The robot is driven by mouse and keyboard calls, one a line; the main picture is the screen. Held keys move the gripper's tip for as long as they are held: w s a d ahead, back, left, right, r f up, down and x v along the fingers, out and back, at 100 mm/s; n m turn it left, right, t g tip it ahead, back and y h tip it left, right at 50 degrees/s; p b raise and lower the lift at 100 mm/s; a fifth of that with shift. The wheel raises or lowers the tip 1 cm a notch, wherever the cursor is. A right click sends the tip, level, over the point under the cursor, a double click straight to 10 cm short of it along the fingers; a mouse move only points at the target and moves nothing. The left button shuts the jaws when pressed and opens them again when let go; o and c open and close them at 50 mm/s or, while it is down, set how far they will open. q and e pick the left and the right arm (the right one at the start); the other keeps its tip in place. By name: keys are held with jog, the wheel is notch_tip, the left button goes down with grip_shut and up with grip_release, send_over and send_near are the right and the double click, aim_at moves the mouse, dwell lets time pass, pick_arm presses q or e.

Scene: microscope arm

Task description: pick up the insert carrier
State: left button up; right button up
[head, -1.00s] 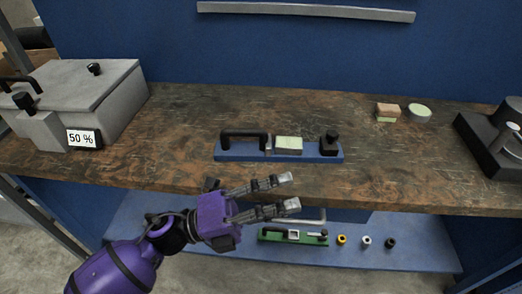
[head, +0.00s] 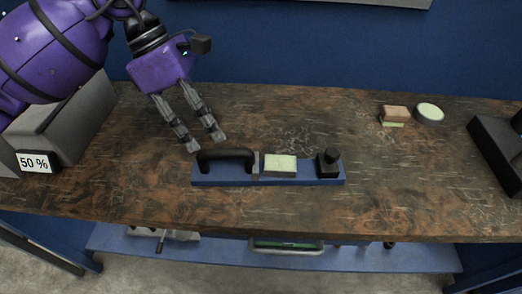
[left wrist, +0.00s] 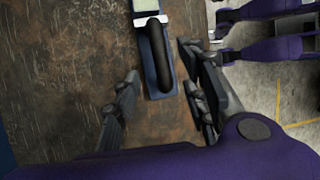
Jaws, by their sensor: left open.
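A long blue carrier (head: 270,178) lies on the wooden bench. It bears a black arched handle (head: 225,155) at its left end, a pale green block (head: 280,163) in the middle and a black knob (head: 329,160) at its right end. My left gripper (head: 206,141) is open and empty, pointing down just behind the handle in the head view. In the left wrist view its fingers (left wrist: 160,85) are spread, with the handle (left wrist: 158,55) showing between and beyond them. A green carrier (head: 285,243) sits on the lower shelf, partly hidden by the bench edge.
A small brown-and-green block (head: 394,115) and a round pale disc (head: 430,113) lie back right. A dark device (head: 500,150) stands far right. The bench right of the carrier is clear.

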aim_at(221, 152)
pick_arm(q)
jog(key=x, duration=0.2)
jog(key=shift+s+d+f, duration=0.15)
jog(key=shift+s+f, duration=0.15)
jog(key=shift+s, duration=0.1)
jog(key=x, duration=0.4)
jog(key=shift+w+f+p, duration=0.25)
jog(key=shift+p, duration=0.1)
jog(key=shift+f, duration=0.2)
jog(key=c, duration=1)
grip_shut()
pick_arm(e)
jog(key=s, duration=0.2)
jog(key=shift+s+d+f+g, duration=0.2)
jog(key=shift+s+d+g, duration=0.1)
jog(key=shift+s, duration=0.1)
jog(key=shift+s, duration=0.1)
pick_arm(q)
jog(key=shift+d+r, duration=0.1)
jog(key=shift+r, duration=0.05)
